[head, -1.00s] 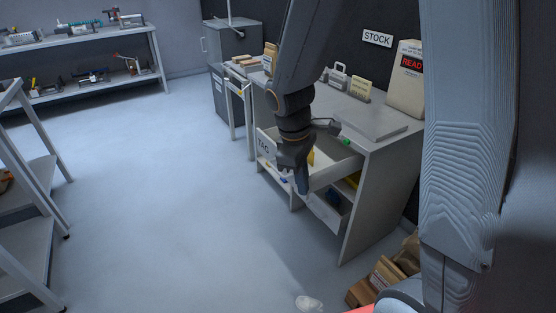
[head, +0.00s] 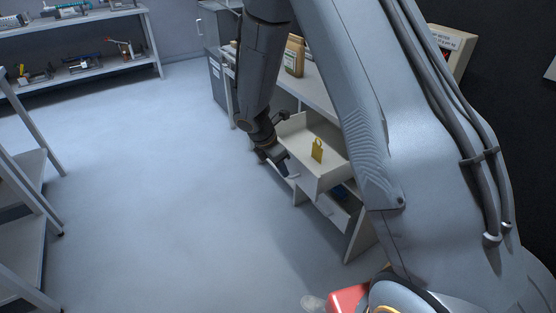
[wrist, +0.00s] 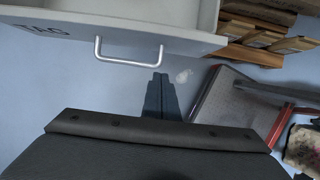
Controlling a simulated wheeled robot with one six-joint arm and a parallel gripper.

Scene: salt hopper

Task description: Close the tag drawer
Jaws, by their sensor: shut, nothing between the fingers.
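The tag drawer (head: 309,158) is pulled out of the grey bench, with a yellow tag (head: 317,149) standing inside it. In the wrist view its white front (wrist: 190,38) carries the letters TAG and a silver bar handle (wrist: 130,61). My gripper (head: 285,170) is shut and empty, just outside the drawer front. In the wrist view my gripper's fingers (wrist: 160,98) lie below the right end of the handle, apart from it in the picture. My arm hides part of the drawer and bench in the head view.
A lower drawer (head: 335,210) under the tag drawer is also partly out. Shelving (head: 25,170) stands at the left and another rack (head: 90,70) at the back. Cardboard boxes (wrist: 262,35) show in the wrist view. The floor left of the drawer is clear.

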